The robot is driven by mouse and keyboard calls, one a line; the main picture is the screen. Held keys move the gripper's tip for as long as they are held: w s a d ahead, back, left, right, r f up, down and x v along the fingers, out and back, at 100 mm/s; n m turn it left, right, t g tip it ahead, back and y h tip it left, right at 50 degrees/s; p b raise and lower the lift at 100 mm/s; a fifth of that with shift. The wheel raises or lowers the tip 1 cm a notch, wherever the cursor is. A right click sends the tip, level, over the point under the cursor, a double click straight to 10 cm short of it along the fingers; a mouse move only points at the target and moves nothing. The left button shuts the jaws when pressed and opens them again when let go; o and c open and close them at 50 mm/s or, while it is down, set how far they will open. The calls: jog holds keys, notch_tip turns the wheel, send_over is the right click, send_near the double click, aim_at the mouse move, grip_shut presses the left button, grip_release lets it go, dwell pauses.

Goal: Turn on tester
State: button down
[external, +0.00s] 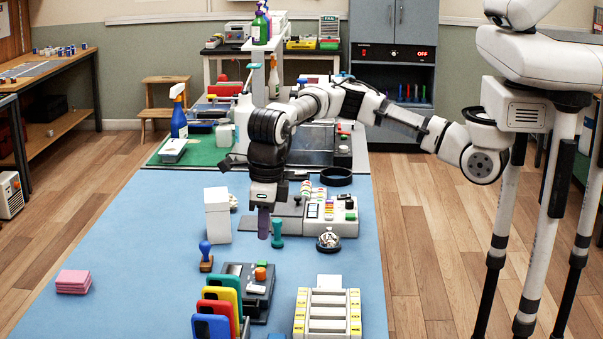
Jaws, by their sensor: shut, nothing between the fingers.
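No unit in view carries a readable tester label, so I cannot tell for sure which one is the tester. A dark unit (249,288) with an orange and a green button lies on the blue mat (130,240), behind a row of coloured phones. A light grey unit (341,216) with several coloured buttons stands farther back. My gripper (263,235) points down over the mat between these units. Its fingers are shut and empty, left of a teal-handled stamp (277,234). I cannot tell whether they touch anything.
A white box (217,215) and a blue-handled stamp (206,257) stand left of my gripper. A bell (328,241), a white rack (327,314) and upright coloured phones (212,326) are nearby. Pink pads (74,281) lie left, with clear mat between.

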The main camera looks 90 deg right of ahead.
jog(key=shift+s+r, duration=0.1)
jog(key=shift+r, duration=0.8)
jog(key=w+d+f+m+y+b, duration=0.1)
jog(key=d+m+y+b, duration=0.7)
jog(key=m, duration=0.9)
jog(key=shift+w+d+f+y+b, duration=0.3)
jog(key=shift+f+y+b, duration=0.3)
jog(key=shift+f, duration=0.25)
